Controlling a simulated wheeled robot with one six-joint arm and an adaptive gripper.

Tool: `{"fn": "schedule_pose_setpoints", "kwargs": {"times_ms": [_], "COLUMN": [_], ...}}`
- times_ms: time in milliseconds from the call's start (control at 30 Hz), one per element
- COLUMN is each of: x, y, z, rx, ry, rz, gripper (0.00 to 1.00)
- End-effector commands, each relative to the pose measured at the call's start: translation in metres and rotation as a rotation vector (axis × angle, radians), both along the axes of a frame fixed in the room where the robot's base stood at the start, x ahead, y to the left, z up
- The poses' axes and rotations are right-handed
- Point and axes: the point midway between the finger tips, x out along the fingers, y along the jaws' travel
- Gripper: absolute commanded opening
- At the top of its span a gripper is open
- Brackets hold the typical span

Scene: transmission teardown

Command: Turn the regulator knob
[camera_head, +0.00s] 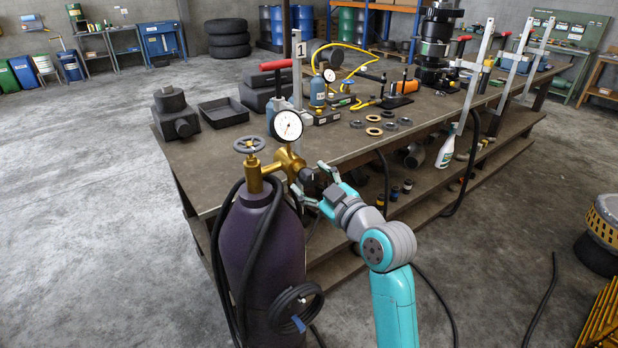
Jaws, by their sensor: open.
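A purple gas cylinder (262,240) stands upright in front of the bench. A brass regulator (291,163) sits at its top, with a white-faced gauge (287,126) above and a grey valve handwheel (249,144) to the left. The dark regulator knob (312,184) sticks out to the right of the brass body. My gripper (310,178), with teal fingers, is at the knob, one finger above it and one below. The jaws are open. Whether a finger touches the knob cannot be told, and the gripper partly hides it.
A long workbench (215,178) stands close behind the cylinder, with tools, rings and dark boxes on top. Black hoses hang by the cylinder and bench. A spray bottle (446,147) stands on the lower shelf. Open concrete floor (90,210) lies to the left.

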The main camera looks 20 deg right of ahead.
Motion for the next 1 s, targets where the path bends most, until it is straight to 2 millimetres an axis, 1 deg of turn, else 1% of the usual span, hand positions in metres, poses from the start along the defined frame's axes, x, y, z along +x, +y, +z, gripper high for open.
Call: {"fn": "schedule_pose_setpoints", "kwargs": {"times_ms": [100,200,467,567,600,667,700,733,1000], "x": [0.0092,0.0125,0.0133,0.0132,0.0132,0.0131,0.0131,0.0131,0.0131], "y": [0.0028,0.0036,0.0037,0.0037,0.0037,0.0037,0.0037,0.0037,0.0037], "z": [-0.0001,0.0004,0.0001,0.0000,0.0000,0.0000,0.0000,0.0000,-0.0001], "rx": [0.001,0.000,0.001,0.001,0.001,0.001,0.001,0.001,0.019], "ry": [0.001,-0.001,-0.001,0.000,0.000,0.000,0.000,0.000,0.005], "rz": [0.001,0.000,0.000,-0.001,-0.001,-0.001,-0.001,-0.001,0.000], "gripper": [0.68,0.68,0.68,0.46,0.35,0.20,0.10,0.08,0.08]}}
